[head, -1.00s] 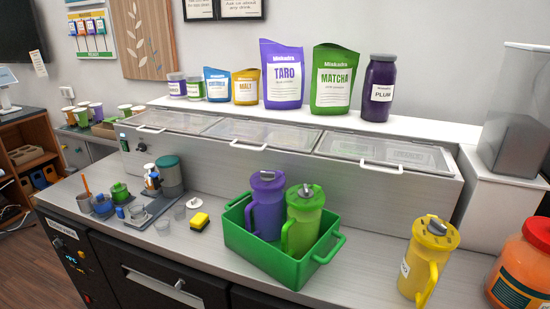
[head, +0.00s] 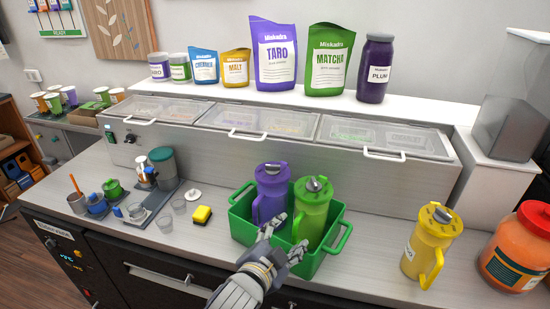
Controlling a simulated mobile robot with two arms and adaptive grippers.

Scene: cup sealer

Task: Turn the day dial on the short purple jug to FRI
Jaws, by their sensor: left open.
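A purple jug (head: 270,193) with a grey piece on its lid stands upright in the green crate (head: 308,268), on the left side. A green jug (head: 311,212) stands beside it on the right. A yellow jug (head: 431,240) stands on the counter to the right of the crate. The day markings on the lids are too small to read. My left gripper (head: 290,239) is open and empty at the crate's near side, in front of the purple and green jugs. It hides part of the crate's front wall. My right gripper is not in view.
An orange jar (head: 518,250) with a red lid stands at the far right. Behind is a cold counter with clear lids (head: 250,119). Bare counter lies between crate and yellow jug.

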